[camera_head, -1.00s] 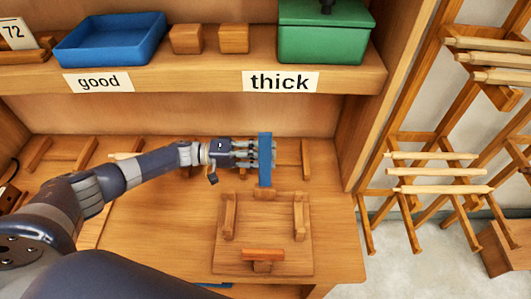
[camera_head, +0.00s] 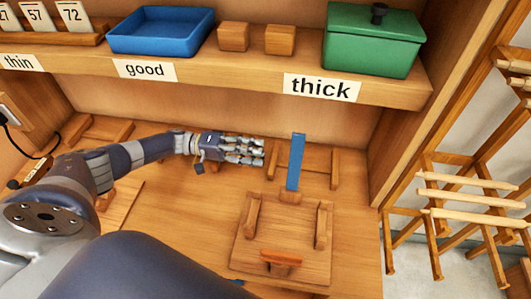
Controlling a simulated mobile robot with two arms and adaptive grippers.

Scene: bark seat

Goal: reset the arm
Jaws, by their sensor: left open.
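My left gripper (camera_head: 262,152) reaches in from the left over the bench, with its fingers pointing right. It is open and empty. A blue strip (camera_head: 296,162) stands upright to the right of the fingertips, with a gap between them. Its lower end is at a small wooden block (camera_head: 290,197) at the back of a square wooden jig board (camera_head: 283,238). Whether the strip rests in or behind that block I cannot tell. My right gripper is not in view.
The shelf above holds a blue tray (camera_head: 160,30), two wooden blocks (camera_head: 233,36) and a green lidded box (camera_head: 371,40), over labels "thin", "good" and "thick". Wooden frames (camera_head: 305,165) lie at the bench back. A rack with pale rods (camera_head: 468,198) stands right.

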